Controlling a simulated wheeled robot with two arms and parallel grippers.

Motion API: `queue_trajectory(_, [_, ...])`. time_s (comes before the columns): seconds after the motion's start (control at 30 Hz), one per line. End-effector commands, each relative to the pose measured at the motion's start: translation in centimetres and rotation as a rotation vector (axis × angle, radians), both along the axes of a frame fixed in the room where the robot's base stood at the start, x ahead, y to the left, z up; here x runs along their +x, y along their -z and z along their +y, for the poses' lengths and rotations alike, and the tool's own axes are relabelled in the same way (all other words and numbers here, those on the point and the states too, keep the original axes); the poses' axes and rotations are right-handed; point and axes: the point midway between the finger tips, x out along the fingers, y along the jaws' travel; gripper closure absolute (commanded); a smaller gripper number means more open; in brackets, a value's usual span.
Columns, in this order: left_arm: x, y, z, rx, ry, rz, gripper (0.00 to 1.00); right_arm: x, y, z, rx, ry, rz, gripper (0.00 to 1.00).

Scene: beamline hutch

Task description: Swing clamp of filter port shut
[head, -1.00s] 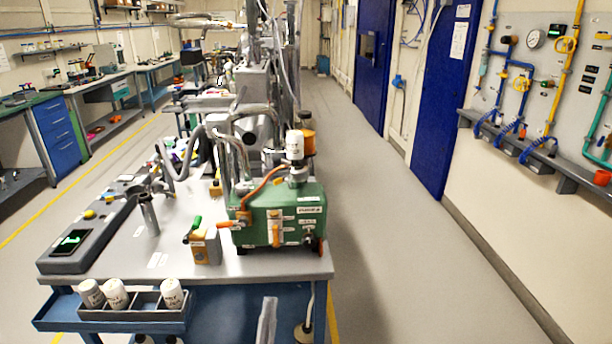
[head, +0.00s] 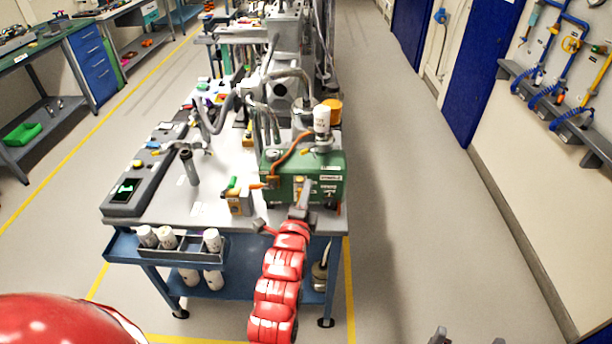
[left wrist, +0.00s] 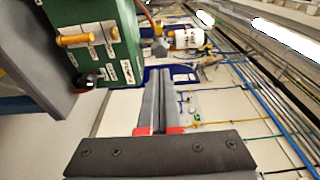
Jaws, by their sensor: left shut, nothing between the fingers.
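A green pump box (head: 330,188) stands at the front right corner of the bench, with orange levers and labels on its front. A white labelled canister (head: 322,120) stands upright on top; it also shows in the left wrist view (left wrist: 186,38). The filter port's clamp is too small to pick out, so I cannot tell how it lies. My left gripper (head: 305,186) is shut and empty in front of the box's lower front. In the left wrist view its fingers (left wrist: 158,72) are together, beside the green box. Two grey fingertips of my right gripper (head: 468,338) show apart at the bottom edge.
A small orange-and-grey block with a green handle (head: 238,200) stands left of the pump. White bottles sit in a grey tray (head: 184,252) on the bench's front. Pipework (head: 285,85) crowds behind. The floor aisle to the right is clear.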

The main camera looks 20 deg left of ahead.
Motion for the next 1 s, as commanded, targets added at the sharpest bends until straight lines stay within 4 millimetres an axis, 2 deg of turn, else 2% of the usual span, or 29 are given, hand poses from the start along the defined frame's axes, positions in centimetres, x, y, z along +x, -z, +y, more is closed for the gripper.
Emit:
queue_trajectory(0.2, [3.7, -0.5, 0.5, -0.003, -0.001, 0.0, 1.0, 0.0, -2.0, 0.0, 0.0, 0.0, 0.0, 0.1])
queue_trajectory(0.53, [8.6, -0.3, 1.2, -0.001, 0.0, 0.002, 1.0, 0.0, -4.2, 0.0, 0.0, 0.0, 0.0, 0.1])
queue_trajectory(0.67, [9.7, -0.5, 3.0, 0.001, -0.003, -0.002, 1.0, 0.0, -5.3, 0.0, 0.0, 0.0, 0.0, 0.1])
queue_trajectory(1.0, [10.7, 0.0, 4.2, -0.001, -0.001, -0.002, 1.0, 0.0, -5.8, 0.0, 0.0, 0.0, 0.0, 0.1])
